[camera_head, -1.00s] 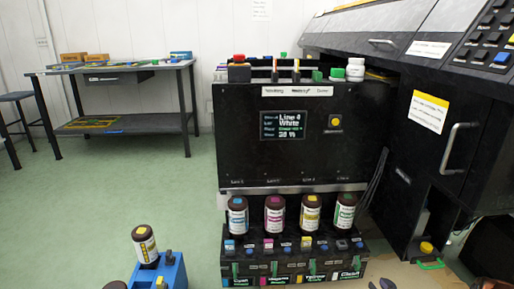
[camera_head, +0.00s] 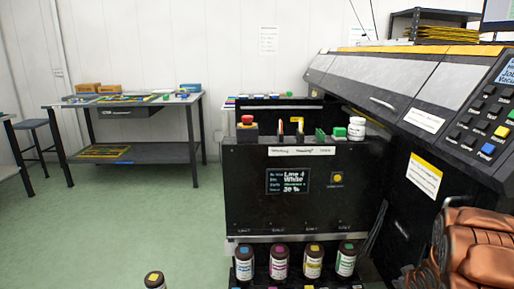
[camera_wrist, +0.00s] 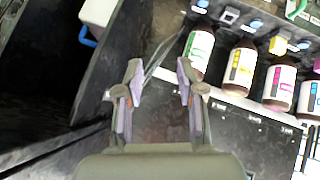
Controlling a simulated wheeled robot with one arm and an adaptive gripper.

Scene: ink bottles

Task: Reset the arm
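My gripper (camera_wrist: 159,78) shows in the wrist view with its two fingers apart and nothing between them. It hangs in front of the black machine, to one side of the bottle row. The green-label bottle (camera_wrist: 200,52) is nearest to the fingers, apart from them. Beyond it stand the yellow (camera_wrist: 240,68), magenta (camera_wrist: 280,84) and cyan (camera_wrist: 308,98) bottles. In the head view, part of my orange-brown arm (camera_head: 472,250) shows at the lower right. My gripper itself is out of that view.
The black printer body (camera_head: 300,200) with its lit display stands in the middle. A large printer (camera_head: 400,90) fills the right. A workbench (camera_head: 140,150) stands back left. Green floor (camera_head: 120,215) is clear between.

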